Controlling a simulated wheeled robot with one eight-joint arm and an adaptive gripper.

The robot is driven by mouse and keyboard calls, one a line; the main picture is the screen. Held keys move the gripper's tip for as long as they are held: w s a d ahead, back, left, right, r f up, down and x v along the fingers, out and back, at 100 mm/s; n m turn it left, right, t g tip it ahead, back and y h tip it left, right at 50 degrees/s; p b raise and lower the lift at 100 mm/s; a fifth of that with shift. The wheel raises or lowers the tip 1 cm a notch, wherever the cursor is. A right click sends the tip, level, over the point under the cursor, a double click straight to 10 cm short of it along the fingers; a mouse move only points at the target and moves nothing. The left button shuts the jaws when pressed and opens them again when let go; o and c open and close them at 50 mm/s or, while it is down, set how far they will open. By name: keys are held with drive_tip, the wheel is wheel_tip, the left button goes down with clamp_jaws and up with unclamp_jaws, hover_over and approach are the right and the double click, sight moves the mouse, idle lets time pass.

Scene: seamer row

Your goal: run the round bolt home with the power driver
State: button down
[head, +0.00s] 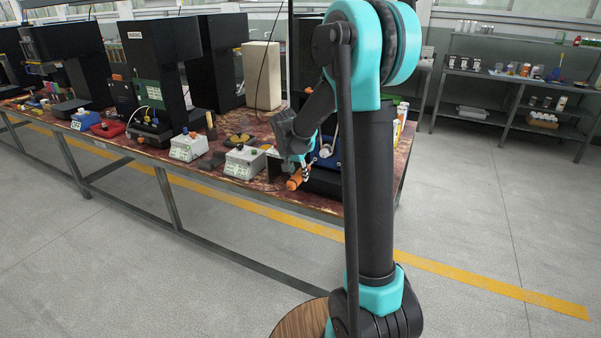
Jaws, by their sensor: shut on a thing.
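My gripper (303,160) is over the right end of the long workbench, its fingers pointing down. It is shut on an orange tool (293,183), which looks like the power driver. The orange part shows just below the fingers, near the bench's front edge. I cannot tell whether the tool touches anything beneath it. The round bolt cannot be made out; it is too small or hidden by my arm and gripper.
The workbench (120,146) carries tall black machines (157,70), white control boxes (188,147) (244,163) and a beige block (263,75). A blue item (330,157) is right of my gripper. A shelf (510,75) stands at back right. The floor in front is clear.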

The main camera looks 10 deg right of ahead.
sight(294, 178)
drive_tip(key=shift+s+a, duration=0.6)
drive_tip(key=shift+s, duration=0.25)
drive_tip(key=shift+s+a, duration=0.6)
drive_tip(key=shift+s, duration=0.2)
